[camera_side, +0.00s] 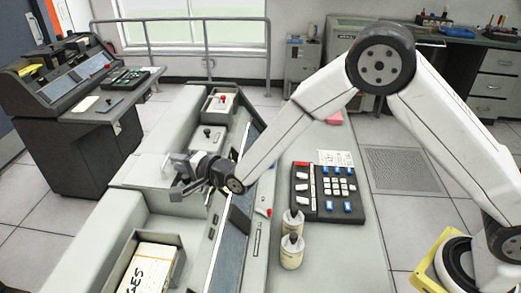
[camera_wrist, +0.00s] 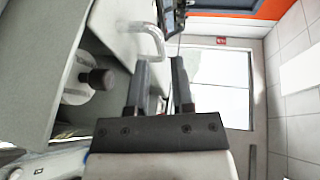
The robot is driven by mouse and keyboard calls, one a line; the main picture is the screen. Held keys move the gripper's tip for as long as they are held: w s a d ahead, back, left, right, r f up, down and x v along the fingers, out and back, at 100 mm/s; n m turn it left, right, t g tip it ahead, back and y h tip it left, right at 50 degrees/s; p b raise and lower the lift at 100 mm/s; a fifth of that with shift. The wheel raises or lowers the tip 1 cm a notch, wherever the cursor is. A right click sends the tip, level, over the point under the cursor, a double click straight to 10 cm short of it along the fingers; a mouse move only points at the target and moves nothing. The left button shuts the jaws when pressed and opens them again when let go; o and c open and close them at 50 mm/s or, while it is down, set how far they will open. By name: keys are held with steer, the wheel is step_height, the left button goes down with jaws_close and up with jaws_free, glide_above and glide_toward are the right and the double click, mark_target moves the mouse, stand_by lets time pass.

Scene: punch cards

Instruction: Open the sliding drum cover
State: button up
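The drum cover appears to be the clear panel (camera_side: 173,167) on the grey keypunch machine in the side view, just beyond my gripper (camera_side: 181,187). In the wrist view a clear, bent handle (camera_wrist: 157,38) stands out from a pale surface. My gripper (camera_wrist: 160,64) is open there, its two dark fingers apart, with the handle ahead of and roughly between the tips. I cannot tell whether they touch. A dark knob (camera_wrist: 99,79) on a pale round part sits to the left of the fingers. The cover's full outline is hard to make out.
A card box (camera_side: 150,268) sits in the machine's near tray. A keypad (camera_side: 327,192) and two cream bottles (camera_side: 292,250) stand on the desk to the right. A red-topped card hopper (camera_side: 220,102) is at the back. Another console (camera_side: 75,90) stands at left.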

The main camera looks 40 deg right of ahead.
mark_target(166, 159)
steer(key=shift+x, duration=2.35)
jaws_close()
